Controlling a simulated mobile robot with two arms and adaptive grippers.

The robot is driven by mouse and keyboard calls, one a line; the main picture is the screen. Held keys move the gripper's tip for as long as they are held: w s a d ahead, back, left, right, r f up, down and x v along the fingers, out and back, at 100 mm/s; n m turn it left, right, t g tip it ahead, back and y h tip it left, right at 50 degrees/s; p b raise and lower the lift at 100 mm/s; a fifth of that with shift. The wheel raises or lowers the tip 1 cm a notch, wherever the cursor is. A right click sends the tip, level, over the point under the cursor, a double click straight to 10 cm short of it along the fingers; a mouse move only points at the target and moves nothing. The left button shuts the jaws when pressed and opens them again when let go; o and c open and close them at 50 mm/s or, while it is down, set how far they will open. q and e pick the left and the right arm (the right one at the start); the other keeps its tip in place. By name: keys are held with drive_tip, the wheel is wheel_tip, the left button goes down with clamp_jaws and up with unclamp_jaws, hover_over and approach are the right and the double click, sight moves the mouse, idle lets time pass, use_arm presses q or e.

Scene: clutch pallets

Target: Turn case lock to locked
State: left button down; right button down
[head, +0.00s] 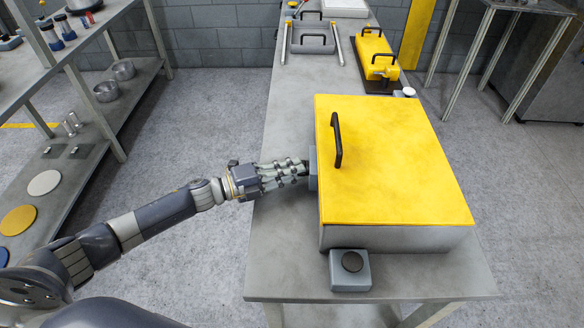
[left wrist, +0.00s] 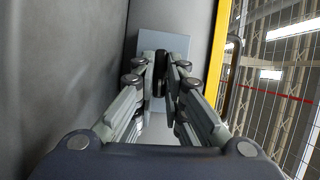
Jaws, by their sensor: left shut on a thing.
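The case (head: 395,160) with a yellow lid and grey lower body sits shut on the long grey table. A black handle (head: 336,140) stands on its lid. The case lock is a small grey-blue plate (head: 313,168) on the case's left side. My left gripper (head: 304,168) reaches it from the left. In the left wrist view the dark lock knob (left wrist: 159,70) sits between the fingertips, in front of the plate (left wrist: 178,43). The gripper (left wrist: 160,85) is shut on this knob. The fingers hide part of it, and I cannot tell which setting it shows. My right gripper is out of view.
A yellow block with black handles (head: 376,55) and a grey handled piece (head: 311,38) stand at the table's back. Shelves (head: 85,140) are at left; the floor between is clear.

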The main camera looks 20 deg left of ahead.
use_arm(q)
drive_tip(key=n+g+p, duration=0.1)
drive_tip(key=n+p, duration=0.2)
drive_tip(key=p, duration=0.1)
drive_tip(key=r+n+g+y+p, duration=0.1)
drive_tip(key=n+g+p, duration=0.1)
drive_tip(key=n+p, duration=0.1)
drive_tip(key=shift+w+a+p, duration=0.1)
drive_tip(key=shift+w+p, duration=0.1)
drive_tip(key=shift+p, duration=0.45)
drive_tip(key=shift+n+g+p, duration=0.3)
drive_tip(key=shift+n+p, duration=0.3)
drive_tip(key=shift+n, duration=0.1)
drive_tip(key=shift+w+n+g+p, duration=0.1)
drive_tip(key=shift+n+g+p, duration=0.25)
drive_tip(key=shift+n+g, duration=0.2)
drive_tip(key=shift+f+n+g, duration=0.1)
drive_tip(key=shift+n+g, duration=0.25)
drive_tip(key=shift+n, duration=0.4)
drive_tip(key=shift+w+n+g, duration=0.15)
drive_tip(key=shift+n+g, duration=0.65)
drive_tip(key=shift+n, duration=0.3)
drive_tip(key=shift+a+n+g+b, duration=0.1)
drive_tip(key=shift+n+g+b, duration=0.2)
drive_tip(key=c, duration=1.7)
unclamp_jaws()
drive_tip(key=shift+o, duration=0.2)
